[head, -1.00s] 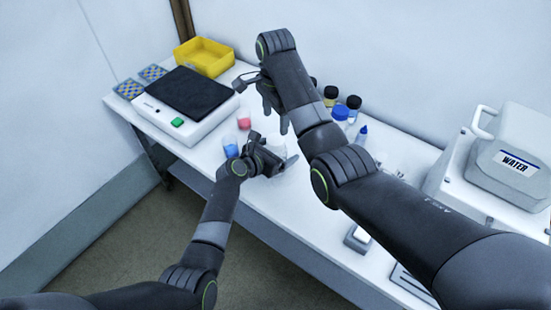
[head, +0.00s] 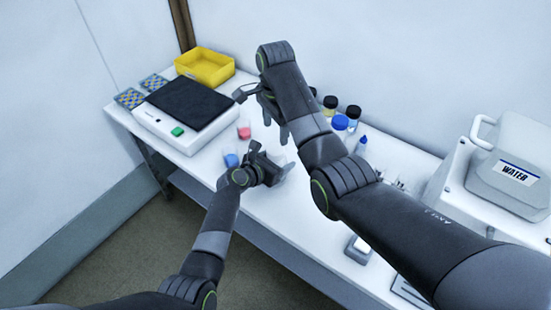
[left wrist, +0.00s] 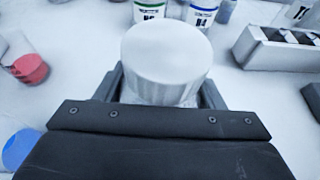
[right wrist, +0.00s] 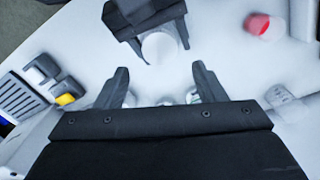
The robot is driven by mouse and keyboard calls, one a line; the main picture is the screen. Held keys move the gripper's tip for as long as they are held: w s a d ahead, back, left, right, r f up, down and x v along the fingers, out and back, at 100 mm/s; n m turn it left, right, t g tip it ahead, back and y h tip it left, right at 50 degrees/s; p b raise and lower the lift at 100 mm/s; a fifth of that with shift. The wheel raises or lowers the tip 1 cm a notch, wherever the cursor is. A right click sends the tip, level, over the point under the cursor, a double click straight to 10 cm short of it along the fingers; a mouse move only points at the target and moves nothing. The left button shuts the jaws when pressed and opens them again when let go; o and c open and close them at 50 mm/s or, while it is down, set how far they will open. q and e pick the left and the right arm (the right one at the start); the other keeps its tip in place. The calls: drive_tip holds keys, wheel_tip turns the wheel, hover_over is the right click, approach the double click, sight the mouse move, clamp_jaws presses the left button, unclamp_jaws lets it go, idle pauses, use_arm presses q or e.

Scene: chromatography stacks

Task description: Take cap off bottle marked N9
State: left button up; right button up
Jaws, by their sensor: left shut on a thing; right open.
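My left gripper (head: 272,168) is shut on a white-capped bottle; the wide white cap (left wrist: 167,52) fills the middle of the left wrist view, with a jaw on each side below it. The bottle's label is hidden, so I cannot read its mark. In the right wrist view the white cap (right wrist: 159,47) shows between the jaws of my left gripper. My right gripper (right wrist: 160,82) is open and empty, a short way from the held bottle. In the head view my right gripper (head: 265,105) is partly hidden by its own arm.
Behind the held bottle stand a green-labelled bottle (left wrist: 152,10) and a blue-labelled one (left wrist: 201,12). Red (head: 244,132) and blue (head: 231,160) items stand nearby. A scale (head: 172,130), a yellow bin (head: 205,67), dark-capped bottles (head: 330,103) and a WATER container (head: 515,165) surround the work area.

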sight(275, 149)
drive_tip(key=shift+f, duration=3.95)
drive_tip(key=c, duration=1)
drive_tip(key=n, duration=0.5)
drive_tip(key=shift+n, duration=0.3)
drive_tip(key=n, duration=0.4)
drive_tip(key=shift+n, duration=0.3)
drive_tip(key=o, duration=1)
drive_tip(key=shift+o, duration=0.5)
drive_tip(key=shift+s+a+r, duration=0.1)
